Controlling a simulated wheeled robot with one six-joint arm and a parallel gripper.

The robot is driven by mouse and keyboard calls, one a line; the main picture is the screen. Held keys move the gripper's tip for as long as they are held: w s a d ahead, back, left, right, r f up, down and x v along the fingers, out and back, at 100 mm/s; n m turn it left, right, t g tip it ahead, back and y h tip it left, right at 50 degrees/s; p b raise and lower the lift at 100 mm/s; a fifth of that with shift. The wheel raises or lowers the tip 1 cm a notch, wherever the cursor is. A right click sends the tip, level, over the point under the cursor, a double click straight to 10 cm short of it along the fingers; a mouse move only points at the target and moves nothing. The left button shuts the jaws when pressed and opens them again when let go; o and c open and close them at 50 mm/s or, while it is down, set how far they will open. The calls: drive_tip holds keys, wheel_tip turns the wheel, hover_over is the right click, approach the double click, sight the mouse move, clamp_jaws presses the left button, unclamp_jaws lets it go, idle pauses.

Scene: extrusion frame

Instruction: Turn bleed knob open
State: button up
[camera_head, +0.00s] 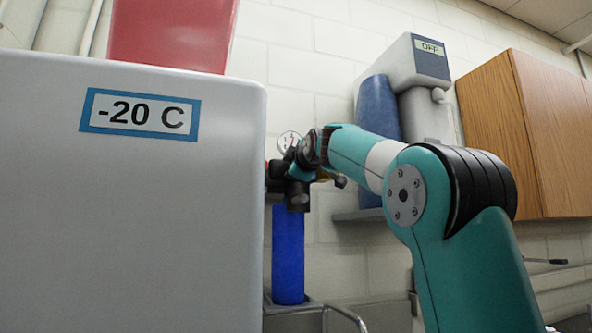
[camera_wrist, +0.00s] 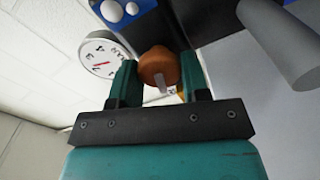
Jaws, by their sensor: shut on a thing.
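The bleed knob (camera_wrist: 160,70) is a rounded orange-brown knob with a pale pointer mark. In the wrist view it sits between the two green fingers of my gripper (camera_wrist: 160,80), which is shut on it. The pale mark points down and slightly right in that view. In the head view my gripper (camera_head: 300,168) is at the dark fittings on top of a blue cylinder (camera_head: 288,255); the knob is hardly distinguishable there. A round white gauge (camera_wrist: 103,55) with a red needle is left of the knob in the wrist view, and it also shows in the head view (camera_head: 289,140).
A large grey cabinet marked "-20 C" (camera_head: 130,220) stands close on the left. A dispenser reading "OFF" (camera_head: 405,65) and a blue tank (camera_head: 378,108) are behind my arm. A wooden cupboard (camera_head: 520,130) hangs at right. A grey cylinder (camera_wrist: 280,42) is near the fingers.

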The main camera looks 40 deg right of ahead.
drive_tip(key=shift+f+n, duration=0.1)
drive_tip(key=shift+n, duration=1.9)
drive_tip(key=o, duration=0.9)
drive_tip(key=shift+s+b, duration=0.1)
drive_tip(key=shift+b, duration=0.25)
drive_tip(key=b+v, duration=0.6)
drive_tip(key=v, duration=1.1)
drive_tip(key=shift+s, duration=0.1)
drive_tip(key=shift+s, duration=0.1)
